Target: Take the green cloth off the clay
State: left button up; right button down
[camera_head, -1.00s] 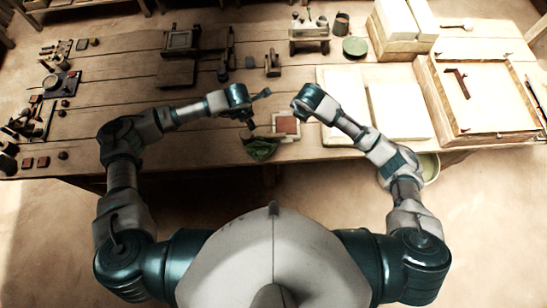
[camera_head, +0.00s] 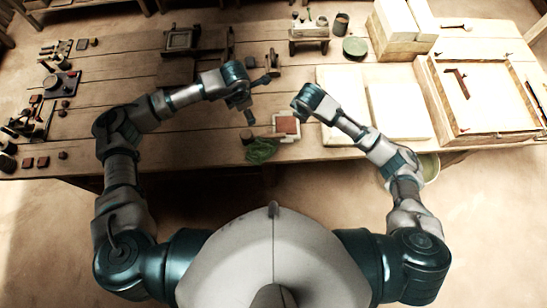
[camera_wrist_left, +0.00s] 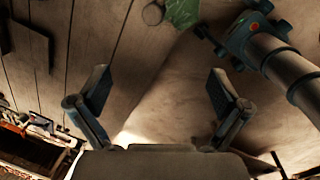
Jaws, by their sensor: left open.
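The green cloth (camera_head: 262,150) lies crumpled at the table's front edge, and part of it shows at the top of the left wrist view (camera_wrist_left: 183,12). A red-brown square (camera_head: 286,125) in a pale frame lies just behind it, uncovered; I cannot tell whether it is the clay or whether anything is under the cloth. My left gripper (camera_head: 257,100) is open and empty, apart from the cloth and farther back. Its spread fingers show in the left wrist view (camera_wrist_left: 160,93). My right gripper (camera_head: 301,105) is right of the framed square; its fingers are unclear.
Pale slabs (camera_head: 398,112) and a large wooden frame (camera_head: 432,100) occupy the right. Dark wooden tools (camera_head: 182,40) stand at the back left. A green round tin (camera_head: 355,47) stands at the back. The left-middle planks are mostly clear.

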pick_arm(q)
notch_tip(320, 180, up, 12)
jog(key=s, duration=0.1)
jog(key=shift+s+f, duration=0.15)
jog(key=shift+s, duration=0.15)
dwell(0.3)
pick_arm(e)
grip_release()
dwell(0.7)
jog(key=shift+r, duration=0.1)
pick_arm(q)
jog(key=shift+r, duration=0.2)
pick_arm(e)
jog(key=shift+g, duration=0.9)
jog(key=shift+s+r, duration=0.15)
jog(key=shift+r, duration=0.8)
jog(key=shift+s+r, duration=0.2)
jog(key=shift+r, duration=0.7)
jog(key=shift+s+r, duration=0.15)
jog(key=shift+r, duration=0.8)
notch_tip(320, 180, up, 12)
jog(key=s, duration=0.1)
jog(key=shift+s, duration=0.3)
jog(key=shift+f, duration=0.15)
